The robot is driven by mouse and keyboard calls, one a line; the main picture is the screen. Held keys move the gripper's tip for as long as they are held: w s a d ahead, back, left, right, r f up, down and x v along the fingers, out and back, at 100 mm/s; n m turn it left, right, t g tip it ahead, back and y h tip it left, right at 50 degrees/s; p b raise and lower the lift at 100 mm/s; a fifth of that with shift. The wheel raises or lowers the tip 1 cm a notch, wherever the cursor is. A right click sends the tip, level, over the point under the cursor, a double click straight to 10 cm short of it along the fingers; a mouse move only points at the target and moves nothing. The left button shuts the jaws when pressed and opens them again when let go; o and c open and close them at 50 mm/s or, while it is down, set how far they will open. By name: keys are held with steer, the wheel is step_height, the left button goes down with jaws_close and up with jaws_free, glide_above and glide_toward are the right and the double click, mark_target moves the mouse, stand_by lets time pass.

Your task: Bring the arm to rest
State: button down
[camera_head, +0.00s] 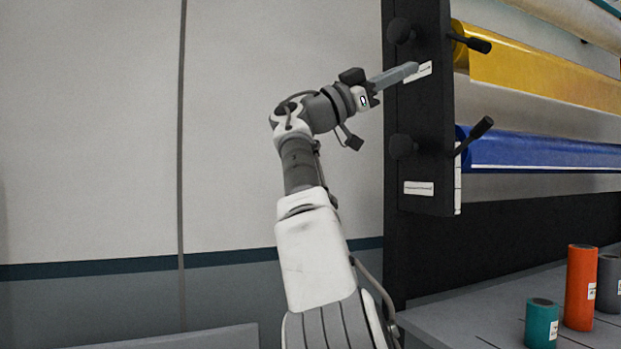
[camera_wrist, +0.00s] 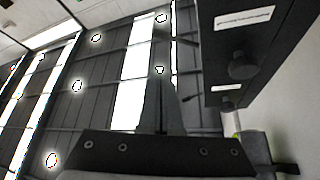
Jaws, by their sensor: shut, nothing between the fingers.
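My arm reaches up from the bottom middle of the head view, and its wrist bends to the right. My gripper (camera_head: 413,69) is shut and empty, with its fingertips in front of or close beside the black rack post (camera_head: 421,110); I cannot tell whether they touch. In the wrist view my gripper (camera_wrist: 161,80) also shows with its fingers together, pointing up toward the ceiling. The post (camera_wrist: 225,60) stands to the right of the fingers there.
The rack holds a yellow roll (camera_head: 545,75) and a blue roll (camera_head: 545,152), with black knobs and levers at the post. A grey table (camera_head: 455,318) at lower right bears an orange roll (camera_head: 579,287), a teal roll (camera_head: 541,323) and a grey roll (camera_head: 608,283). Left is open wall.

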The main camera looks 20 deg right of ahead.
steer(key=d+f+n+t+y, duration=0.5)
steer(key=d+f+n, duration=0.1)
steer(key=d+f, duration=0.25)
step_height(320, 180, down, 14)
steer(key=s+f+n+t+y, duration=0.1)
steer(key=s+n+t+y, duration=0.2)
steer(key=n+y, duration=0.35)
steer(key=s+a+f+n+y, duration=0.4)
steer(key=s+a+f, duration=0.2)
steer(key=a+f, duration=0.45)
steer(key=s+a+f+n+y, duration=0.4)
steer(key=s+a+f, duration=0.3)
steer(key=a+f, duration=0.3)
steer(key=s+a+f+n+y, duration=0.4)
steer(key=s+a+f, duration=0.2)
steer(key=a+f, duration=0.4)
step_height(320, 180, up, 13)
steer(key=p, duration=1.4)
steer(key=shift+s+d+f+t, duration=0.15)
steer(key=shift+d+t, duration=0.25)
